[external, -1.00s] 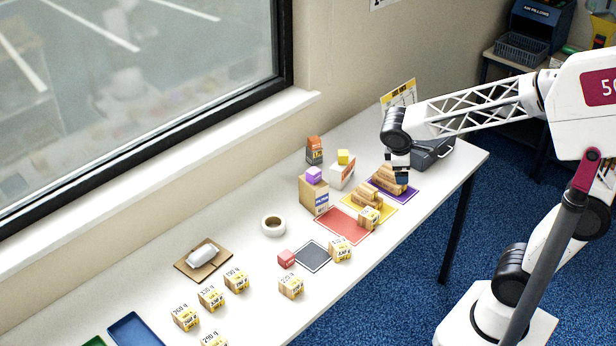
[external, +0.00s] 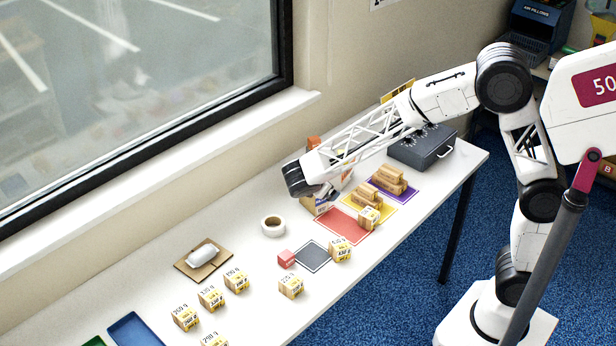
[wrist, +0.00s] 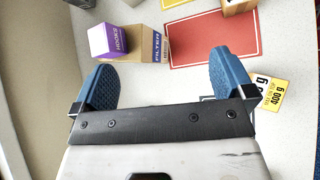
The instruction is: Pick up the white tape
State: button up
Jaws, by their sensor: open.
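The white tape (external: 273,226) is a roll lying flat on the white table, its round hole facing up, in the external view. My gripper (external: 326,193) is above the table, to the right of the tape and higher in the picture, apart from it. In the wrist view my gripper (wrist: 160,84) shows two blue fingers spread wide with nothing between them. I cannot see the tape in the wrist view.
A carton (wrist: 147,42) with a purple box (wrist: 108,40) stands close beyond my fingers. A red mat (external: 343,225), red cube (external: 286,259) and several small labelled boxes are nearby. A wrapped white item (external: 202,256) lies on cardboard left of the tape.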

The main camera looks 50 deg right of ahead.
jog(key=w+a+f+n+t+h, duration=0.1)
jog(key=w+a+f+n+t, duration=0.1)
jog(key=w+a+f+n, duration=0.45)
jog(key=n+t+h, duration=0.1)
jog(key=t, duration=0.2)
send_near(275, 220)
jog(key=shift+s+a+r, duration=0.25)
jog(key=shift+a+r, duration=0.2)
jog(key=shift+a, duration=0.25)
jog(key=shift+d, duration=0.15)
jog(key=shift+x, duration=1.25)
jog(key=shift+d+f, duration=0.1)
jog(key=shift+x, duration=2.5)
jog(key=shift+f, duration=0.1)
